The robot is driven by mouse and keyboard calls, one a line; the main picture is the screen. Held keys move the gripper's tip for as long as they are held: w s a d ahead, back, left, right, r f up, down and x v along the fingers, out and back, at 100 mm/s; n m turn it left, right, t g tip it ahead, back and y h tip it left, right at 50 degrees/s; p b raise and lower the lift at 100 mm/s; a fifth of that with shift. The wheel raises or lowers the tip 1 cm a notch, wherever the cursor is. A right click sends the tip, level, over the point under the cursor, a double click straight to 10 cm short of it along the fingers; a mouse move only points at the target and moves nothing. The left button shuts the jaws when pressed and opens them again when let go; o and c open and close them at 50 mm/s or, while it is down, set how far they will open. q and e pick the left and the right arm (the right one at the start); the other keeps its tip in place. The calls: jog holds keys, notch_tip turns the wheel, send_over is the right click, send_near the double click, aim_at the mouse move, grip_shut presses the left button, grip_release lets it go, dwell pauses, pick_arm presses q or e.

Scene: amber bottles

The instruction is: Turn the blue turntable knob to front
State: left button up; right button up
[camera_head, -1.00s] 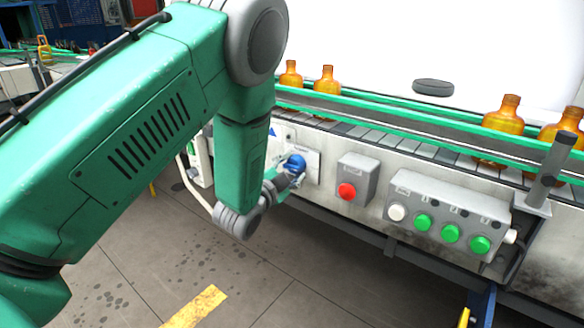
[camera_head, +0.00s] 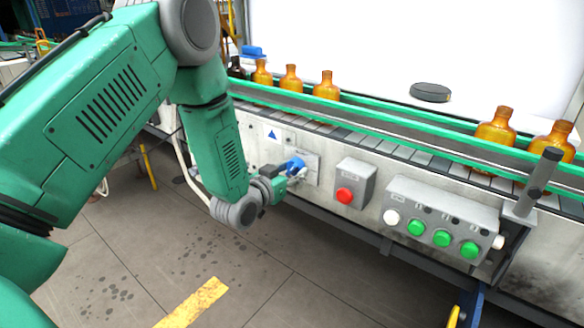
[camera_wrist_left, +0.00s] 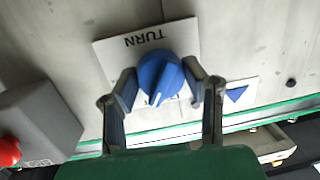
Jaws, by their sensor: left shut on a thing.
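The blue turntable knob (camera_head: 294,165) sits on a pale plate on the conveyor's front panel. My left gripper (camera_head: 290,172) is at the knob in the head view. In the left wrist view its two fingers (camera_wrist_left: 165,92) stand on either side of the knob, closed on it. The fingers partly hide the plate's lower lettering. My right gripper is in neither view.
A grey box with a red button (camera_head: 345,195) is just right of the knob. A panel with green buttons (camera_head: 442,238) and a white one is further right. Amber bottles (camera_head: 326,86) stand on the conveyor (camera_head: 370,140) above. The floor in front is clear.

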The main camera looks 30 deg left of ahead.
pick_arm(q)
jog(key=n+h, duration=0.1)
jog(key=n, duration=0.4)
jog(key=shift+a+r+n+p, duration=0.1)
jog(key=shift+n+p, duration=0.3)
jog(key=shift+w, duration=0.1)
dwell(0.4)
jog(key=o, duration=1.1)
jog(key=shift+o, duration=0.2)
jog(key=shift+a, duration=0.1)
jog(key=s+a+r, duration=0.1)
jog(key=s, duration=1)
jog(key=shift+s+r, duration=0.2)
jog(key=shift+s, duration=0.15)
